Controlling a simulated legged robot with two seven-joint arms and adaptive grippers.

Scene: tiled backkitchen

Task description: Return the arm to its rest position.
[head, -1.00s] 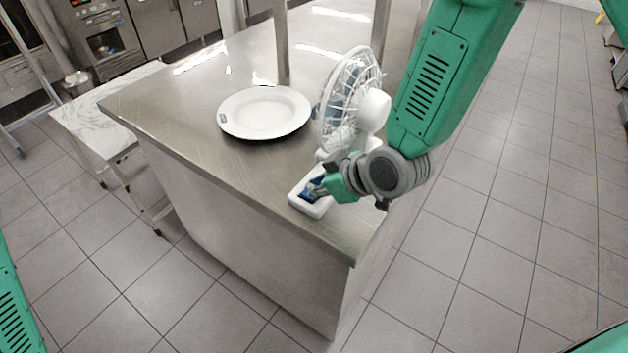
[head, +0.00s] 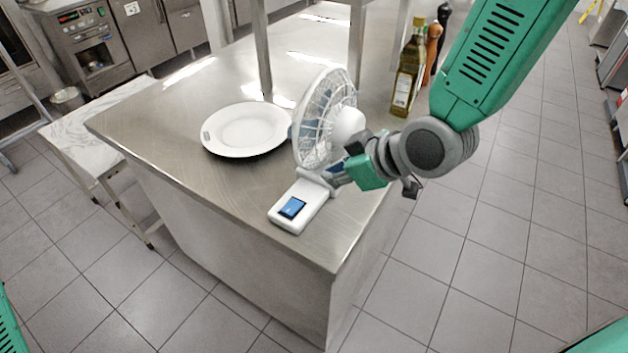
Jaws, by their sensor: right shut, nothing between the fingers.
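My right arm comes in from the upper right, with green links and a grey wrist. My right gripper (head: 343,178) is shut and empty. In the picture it sits at the right of the neck of a white desk fan (head: 347,124); I cannot tell whether it touches the fan.
A white plate (head: 245,129) lies left of the fan. An oil bottle (head: 409,75) and a brown mill (head: 432,52) stand behind my right wrist. A steel post (head: 262,45) rises from the counter. A marble-topped side table (head: 85,135) stands at left. The tiled floor at right is clear.

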